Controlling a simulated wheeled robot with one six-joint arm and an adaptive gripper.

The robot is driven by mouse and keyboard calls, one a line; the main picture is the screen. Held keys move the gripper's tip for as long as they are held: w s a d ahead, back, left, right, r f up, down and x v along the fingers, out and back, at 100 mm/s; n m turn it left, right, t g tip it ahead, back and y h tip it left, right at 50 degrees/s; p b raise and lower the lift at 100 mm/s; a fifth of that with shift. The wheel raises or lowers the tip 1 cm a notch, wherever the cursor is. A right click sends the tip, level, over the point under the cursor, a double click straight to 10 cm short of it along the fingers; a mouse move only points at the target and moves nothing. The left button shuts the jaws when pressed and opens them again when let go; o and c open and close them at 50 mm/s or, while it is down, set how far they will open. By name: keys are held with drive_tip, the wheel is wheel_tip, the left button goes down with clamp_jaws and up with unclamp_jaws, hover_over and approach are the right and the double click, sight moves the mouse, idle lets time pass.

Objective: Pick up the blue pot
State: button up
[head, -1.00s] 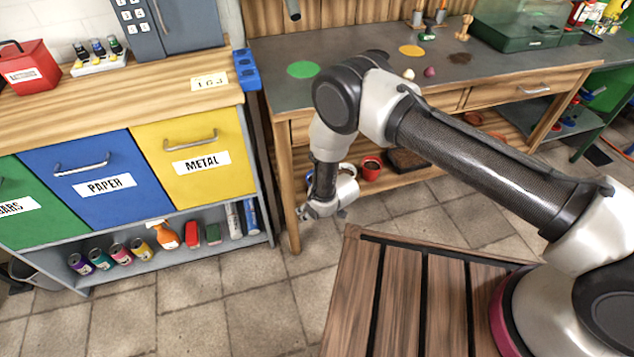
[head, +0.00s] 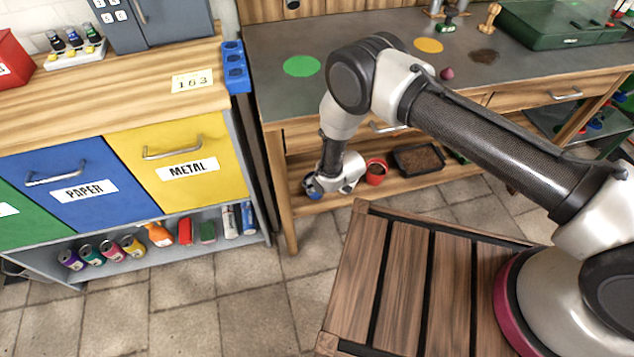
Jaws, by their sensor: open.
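The blue pot (head: 310,190) stands at the left end of the lower wooden shelf of the workbench. Only a small blue part of it shows, because my gripper (head: 318,188) covers most of it. My gripper points down at the shelf, right at the pot in the picture. It is open. I cannot tell whether the fingers touch the pot or are around it.
A red pot (head: 376,173) with brown contents and a dark tray (head: 418,159) stand right of my gripper on the same shelf (head: 345,205). The bench top (head: 330,95) is above. A bench leg (head: 280,190) is close on the left. A slatted wooden surface (head: 400,285) lies in front.

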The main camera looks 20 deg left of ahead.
drive_tip(key=x, duration=0.6)
drive_tip(key=shift+s+a, duration=0.2)
drive_tip(key=shift+a, duration=0.05)
drive_tip(key=c, duration=1)
